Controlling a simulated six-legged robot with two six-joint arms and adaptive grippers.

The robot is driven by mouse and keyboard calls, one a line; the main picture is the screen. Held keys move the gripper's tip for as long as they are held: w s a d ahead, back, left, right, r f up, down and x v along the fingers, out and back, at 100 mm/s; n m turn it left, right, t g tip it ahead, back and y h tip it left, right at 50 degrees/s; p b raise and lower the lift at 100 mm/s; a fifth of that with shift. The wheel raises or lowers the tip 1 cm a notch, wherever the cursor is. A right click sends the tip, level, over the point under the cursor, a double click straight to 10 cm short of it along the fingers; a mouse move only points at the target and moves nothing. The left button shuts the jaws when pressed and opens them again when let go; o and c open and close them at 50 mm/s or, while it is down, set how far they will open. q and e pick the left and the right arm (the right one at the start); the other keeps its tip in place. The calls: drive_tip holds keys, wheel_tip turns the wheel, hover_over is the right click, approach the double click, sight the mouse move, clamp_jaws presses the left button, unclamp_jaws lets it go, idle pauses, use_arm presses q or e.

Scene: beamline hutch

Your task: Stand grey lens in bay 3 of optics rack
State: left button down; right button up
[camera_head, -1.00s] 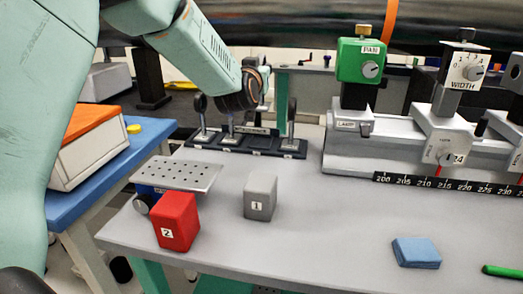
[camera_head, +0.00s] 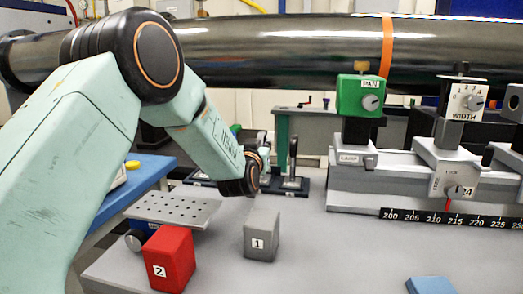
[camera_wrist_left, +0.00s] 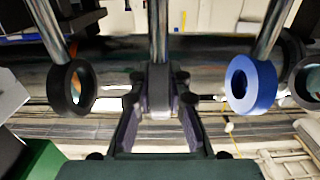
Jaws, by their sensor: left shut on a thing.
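The optics rack (camera_head: 290,186) is a dark base at the back of the grey bench, partly hidden behind my left wrist. A dark upright lens (camera_head: 292,152) stands at its right end. My left gripper (camera_wrist_left: 160,105) is shut on a grey ring (camera_wrist_left: 158,88), the grey lens, seen edge-on between the fingertips in the left wrist view. Its metal post (camera_wrist_left: 158,28) runs to the picture's top edge. A black-ringed lens (camera_wrist_left: 72,88) is to its left and a blue-ringed lens (camera_wrist_left: 250,85) to its right, both apart from it. Bay 3 and the post's foot are hidden. My right gripper is not in view.
A grey block marked 1 (camera_head: 262,235), a red block marked 2 (camera_head: 168,258) and a perforated plate (camera_head: 165,210) stand in front of the rack. A rail with a green PAN unit (camera_head: 360,97) is to the right. A dark pipe (camera_head: 280,55) crosses behind.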

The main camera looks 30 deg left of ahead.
use_arm(q)
drive_tip(key=shift+w+a, duration=0.1)
drive_tip(key=shift+w, duration=0.05)
drive_tip(key=c, duration=1.4)
unclamp_jaws()
drive_tip(key=shift+c, duration=0.2)
drive_tip(key=shift+o, duration=0.7)
drive_tip(key=shift+f, duration=0.15)
drive_tip(key=shift+r, duration=0.25)
drive_tip(key=p+v, duration=0.2)
drive_tip(key=v, duration=1)
drive_tip(key=shift+f, duration=0.15)
